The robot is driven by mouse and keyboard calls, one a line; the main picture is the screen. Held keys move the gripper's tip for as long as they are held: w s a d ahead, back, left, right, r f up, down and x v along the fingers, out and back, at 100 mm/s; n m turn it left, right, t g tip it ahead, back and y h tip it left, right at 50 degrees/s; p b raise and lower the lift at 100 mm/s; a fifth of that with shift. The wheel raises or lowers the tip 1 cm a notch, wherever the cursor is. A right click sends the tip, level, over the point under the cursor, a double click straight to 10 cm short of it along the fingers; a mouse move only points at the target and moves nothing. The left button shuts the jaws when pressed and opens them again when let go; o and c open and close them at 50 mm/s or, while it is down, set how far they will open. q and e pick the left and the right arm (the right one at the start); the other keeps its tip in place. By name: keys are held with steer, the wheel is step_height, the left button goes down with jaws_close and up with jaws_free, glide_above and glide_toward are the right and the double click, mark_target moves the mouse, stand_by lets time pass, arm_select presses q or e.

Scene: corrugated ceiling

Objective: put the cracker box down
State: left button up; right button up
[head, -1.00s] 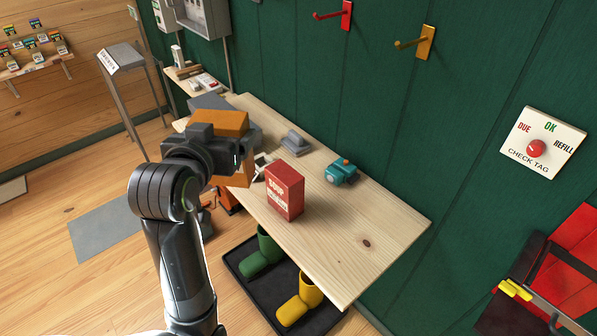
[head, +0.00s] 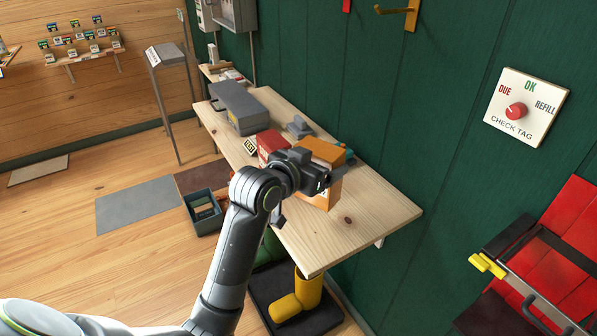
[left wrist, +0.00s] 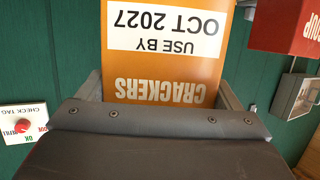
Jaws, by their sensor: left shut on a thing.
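The orange cracker box (head: 321,151) is over the right part of the wooden table (head: 375,218). It also shows in the left wrist view (left wrist: 165,75), where its CRACKERS lettering and USE BY OCT 2027 label appear upside down. My left gripper (head: 322,180) is shut on it, with a finger along each side. I cannot tell whether its base touches the table. The red soup box (head: 268,142) stands to its left, partly hidden by my gripper; a corner of it shows in the left wrist view (left wrist: 286,25). My right gripper is not in view.
A grey toolbox (head: 240,108) and a grey object (head: 299,127) stand farther back on the table. A teal item (head: 347,153) is partly hidden behind the cracker box. The table's right end is bare. Yellow boots (head: 297,296) stand below on a black tray.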

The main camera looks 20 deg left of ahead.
arm_select(q)
steer(key=f, duration=0.3)
steer(key=shift+s+d, duration=0.1)
steer(key=shift+d, duration=0.1)
steer(key=shift+f, duration=2.15)
steer(key=shift+f, duration=0.15)
steer(key=o, duration=1)
steer(key=shift+r, duration=0.2)
steer(key=v, duration=1.2)
